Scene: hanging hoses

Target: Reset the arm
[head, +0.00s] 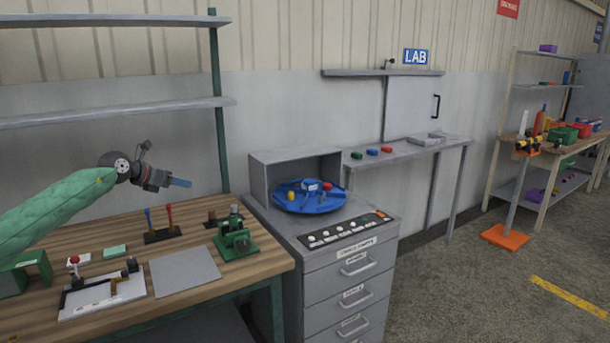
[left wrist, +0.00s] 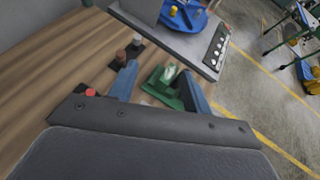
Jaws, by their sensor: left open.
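My left arm, in a green sleeve, comes in from the left in the head view. Its gripper (head: 180,183) is in the air above the back of the wooden workbench (head: 212,293), pointing right, with bluish fingers. In the left wrist view the gripper (left wrist: 160,92) shows its two blue-grey fingers spread apart with nothing held between them. Beyond them, lower down, is a green device (left wrist: 166,84), which also stands on the bench in the head view (head: 236,238). My right gripper is in neither view.
The bench bears a holder with red and blue handles (head: 162,230), a grey plate (head: 185,270) and a white lever board (head: 102,296). A grey cabinet (head: 355,240) with a blue round tray (head: 309,202) stands to the right. Shelves (head: 110,112) hang behind. Open floor lies at right.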

